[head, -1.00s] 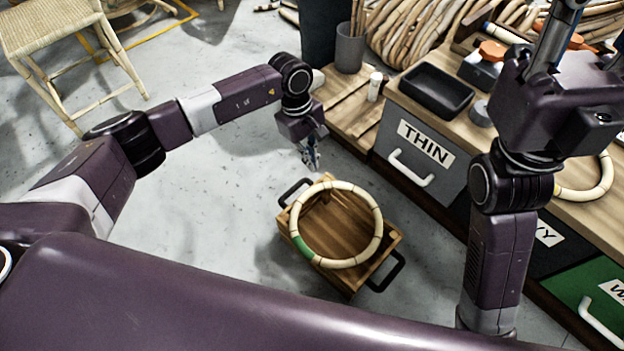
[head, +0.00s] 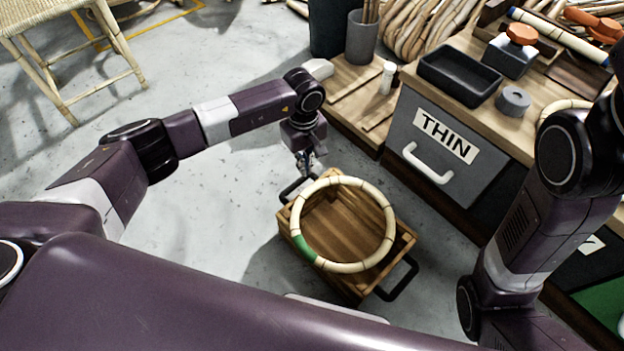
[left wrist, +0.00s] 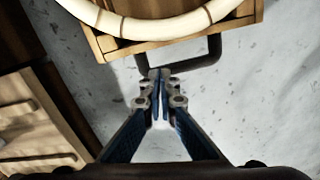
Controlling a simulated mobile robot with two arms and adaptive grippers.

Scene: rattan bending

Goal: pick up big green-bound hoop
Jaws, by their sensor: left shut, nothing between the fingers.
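The big hoop (head: 389,222) is pale, ringed with thin dark bands, and has a green binding (head: 306,248) at its lower left. It lies across the wooden crate (head: 335,284). Part of the hoop (left wrist: 150,27) also shows at the top of the left wrist view; the green binding is out of that view. My left gripper (head: 306,166) is shut and empty beside the crate's far-left end. In the left wrist view, its fingertips (left wrist: 158,74) are close to the crate's black handle (left wrist: 205,58); I cannot tell whether they touch. My right gripper is out of view.
The workbench with the THIN drawer (head: 436,140) stands to the right. A woven stool (head: 60,60) stands upper left. The floor left of the crate is clear.

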